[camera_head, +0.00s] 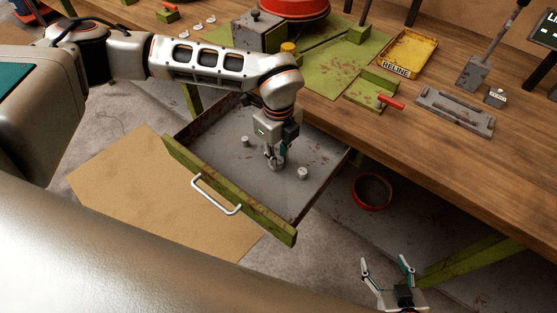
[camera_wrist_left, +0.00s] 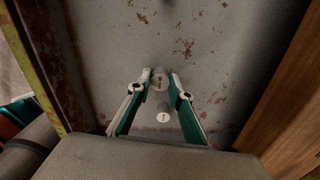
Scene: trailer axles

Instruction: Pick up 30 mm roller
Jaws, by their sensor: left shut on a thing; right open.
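An open drawer (camera_head: 215,207) under the bench holds small grey metal rollers. My left gripper (camera_head: 274,157) points down into the drawer, shut on a roller (camera_wrist_left: 160,79), which stands between its fingertips. In the head view the fingers partly cover that roller. Another roller (camera_head: 303,173) stands to the right of the gripper, and a smaller-looking one (camera_head: 246,141) to the left. The left wrist view also shows a roller (camera_wrist_left: 163,114) between the finger bases. I cannot read any size marking. My right gripper (camera_head: 385,262) is open and empty, low at the front right.
The wooden bench (camera_head: 420,150) above the drawer carries a yellow tray (camera_head: 410,55), a green fixture plate (camera_head: 335,72) and a grey metal holder (camera_head: 455,112). A red-rimmed bucket (camera_head: 372,192) stands on the floor. A cardboard sheet (camera_head: 125,190) lies on the floor beside the drawer.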

